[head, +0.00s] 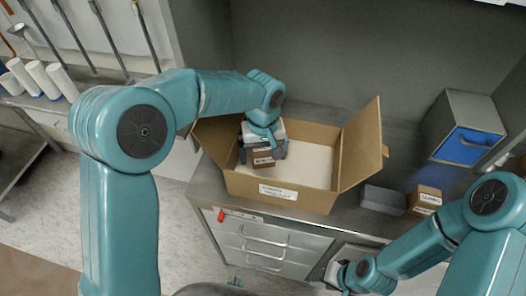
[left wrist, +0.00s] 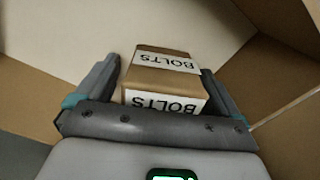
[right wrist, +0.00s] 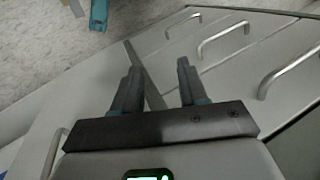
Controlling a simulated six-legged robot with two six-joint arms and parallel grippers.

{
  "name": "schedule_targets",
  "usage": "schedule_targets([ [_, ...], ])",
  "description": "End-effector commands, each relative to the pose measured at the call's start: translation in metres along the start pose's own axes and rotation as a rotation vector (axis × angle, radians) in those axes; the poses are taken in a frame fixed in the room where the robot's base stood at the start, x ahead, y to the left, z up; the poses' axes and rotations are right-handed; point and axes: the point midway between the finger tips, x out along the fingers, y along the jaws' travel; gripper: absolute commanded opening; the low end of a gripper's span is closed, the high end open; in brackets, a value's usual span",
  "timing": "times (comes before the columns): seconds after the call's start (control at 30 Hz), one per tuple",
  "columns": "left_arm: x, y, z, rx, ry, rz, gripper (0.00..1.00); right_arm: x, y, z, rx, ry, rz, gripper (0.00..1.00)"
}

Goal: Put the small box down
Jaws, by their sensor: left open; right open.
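The small box (left wrist: 164,65) is brown cardboard with white labels reading BOLTS. It is inside the open cardboard carton (head: 280,200), towards its left side, and shows in the head view (head: 263,159) partly hidden by my left gripper. My left gripper (left wrist: 160,80) is open, with one finger on each side of the small box and a gap beside it. In the head view my left gripper (head: 265,148) reaches down into the carton. My right gripper (right wrist: 157,80) is open and empty, low in front of the drawer cabinet (right wrist: 215,50).
The carton stands on a grey worktop with its flaps open. To its right are a dark grey block (head: 383,199), a small brown box (head: 425,199) and a grey bin with a blue front (head: 468,147). White cylinders (head: 42,79) stand on the left bench.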

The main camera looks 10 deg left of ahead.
Motion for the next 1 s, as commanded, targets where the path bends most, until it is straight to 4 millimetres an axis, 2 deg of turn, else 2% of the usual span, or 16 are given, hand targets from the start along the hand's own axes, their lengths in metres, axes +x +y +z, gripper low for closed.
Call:
schedule_targets([
  [0.1,-0.007,0.0,0.0,0.0,0.0,0.0,0.96,-0.006,-0.002,0.0,0.0,0.0,0.0,0.43],
  [0.17,-0.012,0.001,-0.001,0.0,0.003,0.002,0.96,-0.002,-0.001,0.0,0.0,0.0,0.0,0.43],
  [0.5,-0.088,0.001,-0.001,0.0,0.003,0.003,0.96,-0.003,-0.001,0.0,0.0,0.0,0.0,0.43],
  [0.6,-0.106,0.001,0.0,0.0,0.003,0.002,0.96,-0.004,-0.001,0.0,0.0,0.0,0.0,0.43],
  [0.8,-0.122,0.0,0.0,0.0,0.0,0.001,0.96,-0.004,-0.002,0.0,0.0,0.0,0.0,0.43],
  [1.0,-0.124,0.0,0.0,0.0,-0.001,0.0,0.96,-0.004,-0.002,0.0,0.0,0.0,0.0,0.43],
])
